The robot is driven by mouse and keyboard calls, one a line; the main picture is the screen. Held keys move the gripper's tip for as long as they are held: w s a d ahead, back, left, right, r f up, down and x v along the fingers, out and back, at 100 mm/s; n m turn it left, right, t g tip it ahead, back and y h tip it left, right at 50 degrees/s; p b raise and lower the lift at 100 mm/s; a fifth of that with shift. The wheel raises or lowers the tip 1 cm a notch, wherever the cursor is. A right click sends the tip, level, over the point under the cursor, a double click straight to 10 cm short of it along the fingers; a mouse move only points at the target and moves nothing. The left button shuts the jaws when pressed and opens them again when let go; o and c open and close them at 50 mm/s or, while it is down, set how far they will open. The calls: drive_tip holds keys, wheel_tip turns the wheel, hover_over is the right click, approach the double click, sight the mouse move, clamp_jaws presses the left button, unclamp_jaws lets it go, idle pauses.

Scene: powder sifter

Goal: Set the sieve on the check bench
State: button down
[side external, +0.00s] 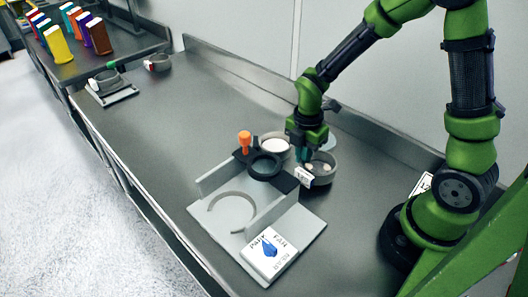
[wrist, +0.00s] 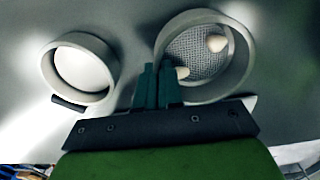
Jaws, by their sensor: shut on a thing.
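The sieve (side external: 323,180) is a round grey ring with a white label on its side, standing on the dark metal bench (side external: 165,115). In the wrist view the sieve (wrist: 243,60) shows a wire mesh with two pale lumps on it. My gripper (side external: 304,157) points down at the sieve's left side. In the wrist view my gripper's dark green fingers (wrist: 157,75) are close together and shut on the sieve's near-left rim, hiding part of it. I cannot tell which surface is the check bench.
A white-filled round pan (side external: 273,145) is left of the sieve, also in the wrist view (wrist: 84,68). A grey fixture (side external: 225,240) with a ring recess, orange knob (side external: 244,140) and white box (side external: 268,255) stands in front. Coloured packets (side external: 97,36) stand far left. The middle bench is clear.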

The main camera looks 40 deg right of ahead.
drive_tip(key=shift+f, duration=0.6)
drive_tip(key=c, duration=1.3)
unclamp_jaws()
drive_tip(key=shift+f, duration=0.1)
wheel_tip(320, 180, up, 12)
drive_tip(key=s+r+m+t, duration=0.2)
drive_tip(key=s+r+m, duration=0.1)
drive_tip(key=m, duration=0.4)
drive_tip(key=s+a+r+m+t+y, duration=0.1)
drive_tip(key=s+r+m+t, duration=0.1)
drive_tip(key=m, duration=0.5)
drive_tip(key=s+a+r+m+t+y, duration=0.1)
drive_tip(key=s+r+m+t, duration=0.2)
drive_tip(key=r+m, duration=0.3)
drive_tip(key=shift+s+a+m, duration=0.25)
drive_tip(key=shift+s+m, duration=0.3)
drive_tip(key=shift+m, duration=0.45)
